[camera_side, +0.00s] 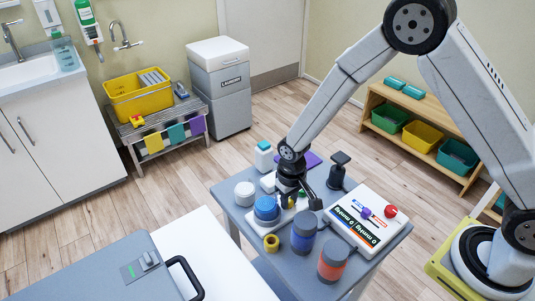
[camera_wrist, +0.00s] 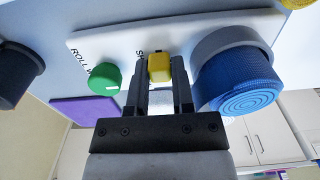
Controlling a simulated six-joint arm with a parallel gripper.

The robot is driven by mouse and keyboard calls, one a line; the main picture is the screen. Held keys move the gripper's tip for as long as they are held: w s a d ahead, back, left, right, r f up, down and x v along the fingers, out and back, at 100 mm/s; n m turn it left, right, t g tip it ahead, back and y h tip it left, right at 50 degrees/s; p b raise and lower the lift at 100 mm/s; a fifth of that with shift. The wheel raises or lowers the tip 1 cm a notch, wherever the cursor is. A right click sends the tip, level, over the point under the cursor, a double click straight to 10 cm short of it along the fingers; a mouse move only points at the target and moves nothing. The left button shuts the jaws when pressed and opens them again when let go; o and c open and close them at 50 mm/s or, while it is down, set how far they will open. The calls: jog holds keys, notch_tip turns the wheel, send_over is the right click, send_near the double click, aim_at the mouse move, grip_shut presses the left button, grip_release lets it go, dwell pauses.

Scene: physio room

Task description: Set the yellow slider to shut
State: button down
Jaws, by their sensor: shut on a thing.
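The yellow slider (camera_wrist: 159,68) is a small block on a white panel (camera_wrist: 215,30). In the wrist view it sits between the two fingertips of my gripper (camera_wrist: 160,76), which is shut on it. Printed labels on the panel are partly hidden, so I cannot read the slider's setting.
A white control box (camera_side: 340,218) with a red knob (camera_side: 390,211) is to the right. A black post (camera_side: 338,172) stands behind.

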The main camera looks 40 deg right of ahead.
aim_at(291, 201)
jog(key=shift+s, duration=0.25)
jog(key=c, duration=0.8)
grip_release()
jog(key=shift+s, duration=0.1)
jog(key=shift+o, duration=0.2)
jog(key=shift+r, duration=3.9)
